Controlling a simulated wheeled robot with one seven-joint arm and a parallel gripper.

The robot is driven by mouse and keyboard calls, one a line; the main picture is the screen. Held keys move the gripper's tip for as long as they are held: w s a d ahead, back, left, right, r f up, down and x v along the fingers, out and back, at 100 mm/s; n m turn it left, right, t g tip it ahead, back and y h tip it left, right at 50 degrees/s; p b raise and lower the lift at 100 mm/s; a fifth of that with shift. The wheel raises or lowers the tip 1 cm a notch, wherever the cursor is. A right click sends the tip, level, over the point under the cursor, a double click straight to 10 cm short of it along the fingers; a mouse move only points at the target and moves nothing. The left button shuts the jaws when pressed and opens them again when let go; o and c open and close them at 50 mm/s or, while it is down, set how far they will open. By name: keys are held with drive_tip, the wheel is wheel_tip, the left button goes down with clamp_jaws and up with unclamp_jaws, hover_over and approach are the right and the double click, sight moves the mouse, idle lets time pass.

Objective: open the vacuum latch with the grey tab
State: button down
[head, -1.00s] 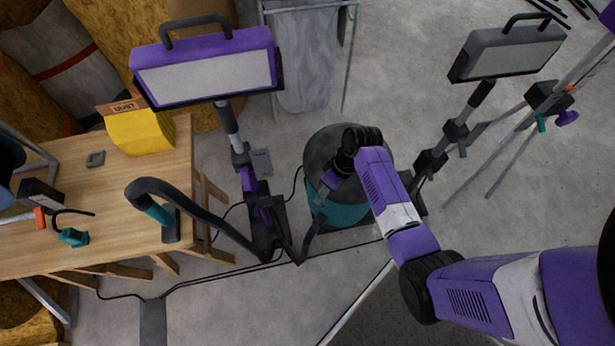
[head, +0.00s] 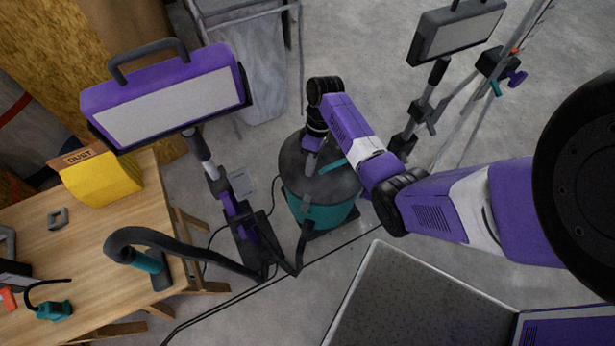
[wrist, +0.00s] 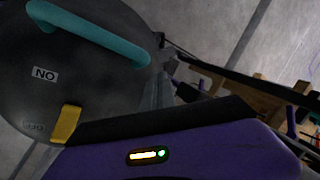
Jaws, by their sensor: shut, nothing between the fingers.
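The vacuum (head: 322,212) is a teal drum with a dark grey lid (head: 345,183), standing on the floor in the middle of the head view. A small grey piece, which looks like a latch tab (head: 306,202), sits at the drum's front, below the lid rim. My gripper (head: 309,164) is shut and empty. It points down over the far left part of the lid; contact cannot be told. I cannot make out the grey tab there.
A dark hose (head: 205,245) runs from the wooden table (head: 110,235) toward the vacuum. A purple lamp (head: 165,95) stands left, a grey lamp (head: 455,35) at the back right. A yellow dust box (head: 105,180) is on the table. Cables cross the floor.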

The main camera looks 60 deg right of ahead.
sight(305, 196)
drive_tip(key=b+x, duration=0.2)
drive_tip(key=x, duration=0.7)
drive_tip(key=shift+f, duration=0.25)
drive_tip(key=shift+a, duration=0.15)
drive_tip(key=shift+a+r+h, duration=0.1)
drive_tip(key=shift+a+h, duration=0.05)
drive_tip(key=shift+h, duration=0.15)
drive_tip(key=shift+a+h+p, duration=0.15)
drive_tip(key=shift+h+p, duration=0.2)
drive_tip(key=shift+h, duration=0.05)
